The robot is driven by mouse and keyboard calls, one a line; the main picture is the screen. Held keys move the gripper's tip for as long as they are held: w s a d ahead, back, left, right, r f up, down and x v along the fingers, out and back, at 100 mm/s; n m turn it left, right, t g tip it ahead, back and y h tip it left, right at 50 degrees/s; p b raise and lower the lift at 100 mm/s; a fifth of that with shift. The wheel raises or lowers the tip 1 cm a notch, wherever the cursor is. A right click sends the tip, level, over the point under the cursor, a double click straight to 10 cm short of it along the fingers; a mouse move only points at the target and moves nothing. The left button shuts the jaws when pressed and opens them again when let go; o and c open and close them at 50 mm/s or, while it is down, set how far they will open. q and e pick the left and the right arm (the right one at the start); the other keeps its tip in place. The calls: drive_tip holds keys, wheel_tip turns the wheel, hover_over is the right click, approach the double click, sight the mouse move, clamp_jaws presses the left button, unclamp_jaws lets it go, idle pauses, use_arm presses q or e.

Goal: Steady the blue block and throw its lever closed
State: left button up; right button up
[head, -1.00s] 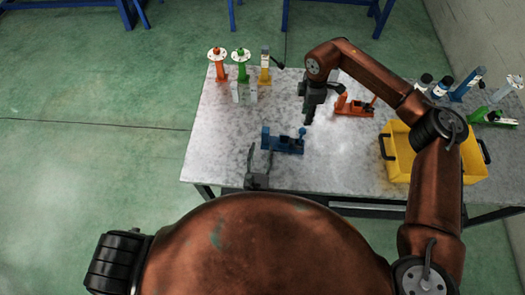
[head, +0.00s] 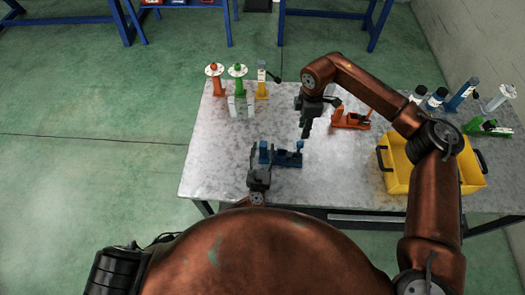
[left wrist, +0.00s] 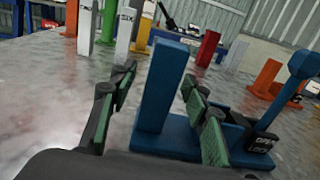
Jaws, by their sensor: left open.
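The blue block (head: 287,158) lies on the grey table near its front edge. Its upright post shows at its left end in the left wrist view (left wrist: 160,88). Its lever (head: 300,146) is at the right end and stands up with a round knob, also in the left wrist view (left wrist: 303,68). My left gripper (head: 261,160) is open, with its green-padded fingers (left wrist: 160,92) on either side of the post; contact is not clear. My right gripper (head: 305,132) points down behind the block, above the table, apart from the lever; its jaw opening is too small to tell.
An orange block (head: 350,119) lies behind and right of my right gripper. A yellow crate (head: 397,178) stands at the right. The table between is clear.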

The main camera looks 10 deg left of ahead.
use_arm(q)
drive_tip(key=shift+c, duration=0.5)
clamp_jaws()
